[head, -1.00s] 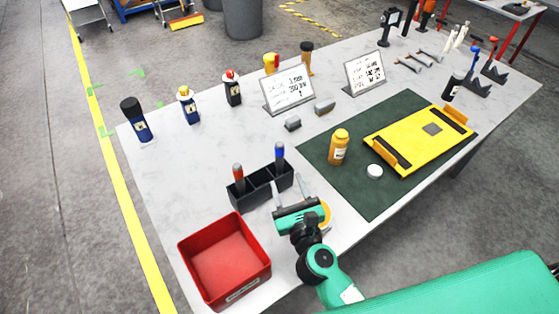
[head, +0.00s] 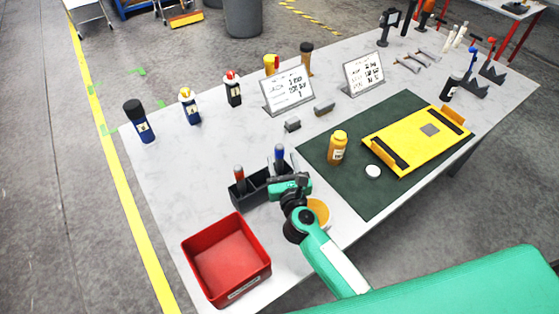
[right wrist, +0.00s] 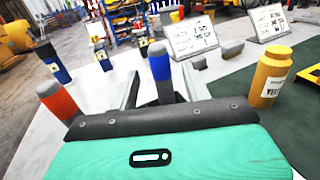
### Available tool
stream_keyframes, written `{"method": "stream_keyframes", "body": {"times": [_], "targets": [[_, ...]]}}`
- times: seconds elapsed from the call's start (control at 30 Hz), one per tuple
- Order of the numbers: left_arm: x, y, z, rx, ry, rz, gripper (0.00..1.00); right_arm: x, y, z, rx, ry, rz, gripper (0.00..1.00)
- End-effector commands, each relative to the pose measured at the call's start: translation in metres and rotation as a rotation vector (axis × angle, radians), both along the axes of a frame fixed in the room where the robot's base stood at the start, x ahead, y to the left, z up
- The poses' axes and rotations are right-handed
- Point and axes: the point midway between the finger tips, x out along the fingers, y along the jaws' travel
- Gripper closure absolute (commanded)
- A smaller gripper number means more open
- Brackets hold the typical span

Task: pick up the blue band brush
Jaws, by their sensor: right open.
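The blue band brush (head: 279,152) stands upright in the black holder (head: 252,190), in the compartment at the right. Its blue upper part also shows in the right wrist view (right wrist: 160,62), with a dark grey part below. My right gripper (head: 284,177) is at the holder's right end. In the right wrist view its fingers are open, one on each side of the brush, and I cannot tell whether they touch it. The brush's lower end is hidden by the gripper. My left gripper is out of view.
A red-banded brush (head: 239,177) stands in the holder's left compartment. A red bin (head: 268,270) lies in front of the holder. A yellow tape roll (head: 319,210) is beside my right arm. A mustard bottle (head: 338,148) stands on the green mat (head: 360,200).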

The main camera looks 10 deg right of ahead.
Motion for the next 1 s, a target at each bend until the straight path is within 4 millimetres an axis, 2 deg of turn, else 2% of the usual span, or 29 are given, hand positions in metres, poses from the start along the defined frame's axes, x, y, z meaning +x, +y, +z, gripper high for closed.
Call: {"method": "stream_keyframes", "body": {"times": [0.1,0.3,0.6,0.67,0.87,1.0], "targets": [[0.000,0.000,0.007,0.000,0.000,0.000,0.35,0.018,-0.001,0.000,-0.003,-0.001,0.000,0.52],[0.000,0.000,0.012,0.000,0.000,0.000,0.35,0.040,0.000,-0.002,-0.002,-0.001,0.001,0.52],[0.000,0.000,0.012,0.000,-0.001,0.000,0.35,0.044,0.000,-0.004,-0.001,-0.001,0.001,0.52],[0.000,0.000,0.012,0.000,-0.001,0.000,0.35,0.044,0.000,-0.004,-0.001,-0.001,0.001,0.62],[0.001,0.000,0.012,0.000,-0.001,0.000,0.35,0.044,-0.001,-0.004,-0.001,-0.001,0.001,1.00],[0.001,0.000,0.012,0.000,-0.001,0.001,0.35,0.044,-0.001,-0.004,-0.001,-0.001,0.001,1.00]]}}
